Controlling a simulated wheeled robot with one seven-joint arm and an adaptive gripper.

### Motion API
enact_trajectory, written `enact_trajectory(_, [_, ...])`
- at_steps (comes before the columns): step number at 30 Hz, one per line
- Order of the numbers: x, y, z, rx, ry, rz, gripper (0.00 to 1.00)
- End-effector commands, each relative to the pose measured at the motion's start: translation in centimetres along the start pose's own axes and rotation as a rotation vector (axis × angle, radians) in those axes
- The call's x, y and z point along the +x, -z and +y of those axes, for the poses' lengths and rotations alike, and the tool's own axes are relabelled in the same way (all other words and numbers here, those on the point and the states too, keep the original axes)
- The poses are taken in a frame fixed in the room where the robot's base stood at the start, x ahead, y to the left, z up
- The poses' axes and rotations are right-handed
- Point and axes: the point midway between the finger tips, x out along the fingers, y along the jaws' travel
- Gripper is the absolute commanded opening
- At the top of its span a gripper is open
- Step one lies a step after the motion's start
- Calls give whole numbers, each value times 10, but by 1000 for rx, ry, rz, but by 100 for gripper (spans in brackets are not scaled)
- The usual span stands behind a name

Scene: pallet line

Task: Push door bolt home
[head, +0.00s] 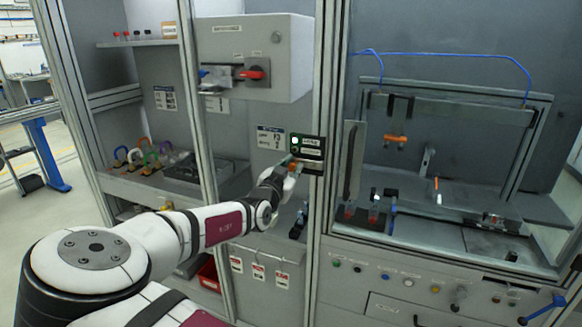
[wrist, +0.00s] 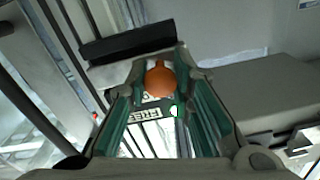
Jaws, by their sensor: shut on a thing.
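The door bolt shows as a round orange knob (wrist: 160,80) in the wrist view, between the tips of my gripper's teal-padded fingers. My gripper (head: 291,169) is shut on this knob, in front of the frame post left of the machine door. In the head view the knob is a small orange spot, mostly covered by my fingers. The bolt's rod and its socket are hidden, so I cannot tell how far the bolt is in.
A dark panel with a lit lamp (head: 307,147) sits just above my gripper. A grey switch box with a red handle (head: 253,74) is higher up. The windowed machine enclosure (head: 450,115) stands to the right. Coloured padlocks (head: 140,157) stand on a left shelf.

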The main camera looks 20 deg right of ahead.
Motion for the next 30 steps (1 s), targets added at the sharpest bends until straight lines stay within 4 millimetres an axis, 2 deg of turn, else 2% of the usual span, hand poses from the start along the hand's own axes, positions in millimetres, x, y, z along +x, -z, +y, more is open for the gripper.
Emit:
enact_trajectory(1, [0,6,13,-3,-12,0,0])
enact_trajectory(7, [-1,12,36,-2,-11,-1,0])
enact_trajectory(19, [0,11,42,-1,-11,-1,0])
enact_trajectory(20, [0,11,43,-1,-11,-1,23])
enact_trajectory(22, [0,11,43,-1,-11,-1,39])
enact_trajectory(23, [0,11,42,-1,-11,-1,42])
enact_trajectory(30, [0,10,40,-1,-7,-1,42])
